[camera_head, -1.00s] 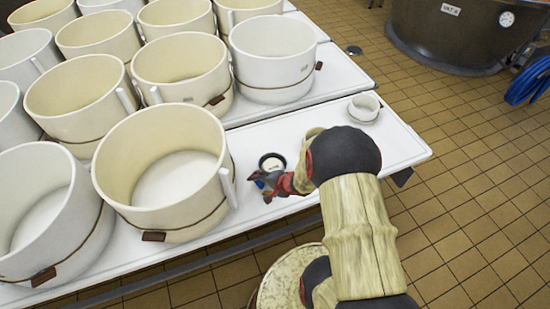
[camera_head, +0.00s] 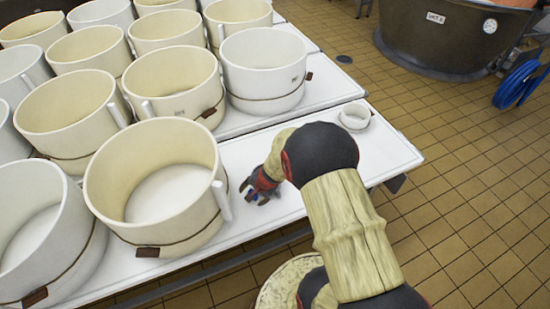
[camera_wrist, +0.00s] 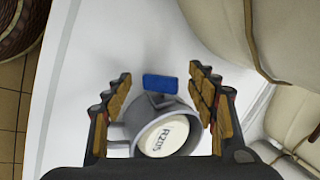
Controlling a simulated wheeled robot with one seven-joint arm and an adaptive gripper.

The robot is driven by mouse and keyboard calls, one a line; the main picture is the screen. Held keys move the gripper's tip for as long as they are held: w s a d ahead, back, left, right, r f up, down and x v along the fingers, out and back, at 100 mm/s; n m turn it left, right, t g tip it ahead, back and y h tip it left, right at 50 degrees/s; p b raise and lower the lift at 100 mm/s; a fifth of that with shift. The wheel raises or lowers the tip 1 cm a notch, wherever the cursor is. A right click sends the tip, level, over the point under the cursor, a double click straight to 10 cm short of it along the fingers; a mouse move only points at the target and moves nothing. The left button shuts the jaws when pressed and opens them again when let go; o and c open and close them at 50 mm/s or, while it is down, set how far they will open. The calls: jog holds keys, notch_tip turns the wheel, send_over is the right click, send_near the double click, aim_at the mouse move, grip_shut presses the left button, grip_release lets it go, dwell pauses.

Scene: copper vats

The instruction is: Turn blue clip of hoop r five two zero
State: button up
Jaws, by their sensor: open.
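In the wrist view, a small grey hoop (camera_wrist: 141,129) with a round white face sits on the white table. Its face carries a label (camera_wrist: 166,139) starting with R; I cannot read the rest surely. A blue clip (camera_wrist: 160,82) sticks out from the hoop's upper side. My gripper (camera_wrist: 158,88) is open, its fingers on either side of the clip and hoop, apart from the clip. In the head view my gripper (camera_head: 257,188) is low over the table, right of the nearest large cream vat. The hoop is hidden there behind my gripper and arm.
Large cream vats (camera_head: 165,185) with brown straps fill the table's left side. A small white pot (camera_head: 355,117) stands at its right end. A dark vat (camera_head: 430,40) and blue hose (camera_head: 517,86) are beyond, on tiled floor.

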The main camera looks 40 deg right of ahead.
jog(key=shift+w+a+r+g+h+p, duration=0.15)
jog(key=shift+g+p, duration=0.15)
jog(key=shift+g, duration=0.25)
jog(key=shift+w+d+f+g+h+p, duration=0.15)
jog(key=shift+g+p, duration=0.1)
jog(key=shift+g, duration=0.3)
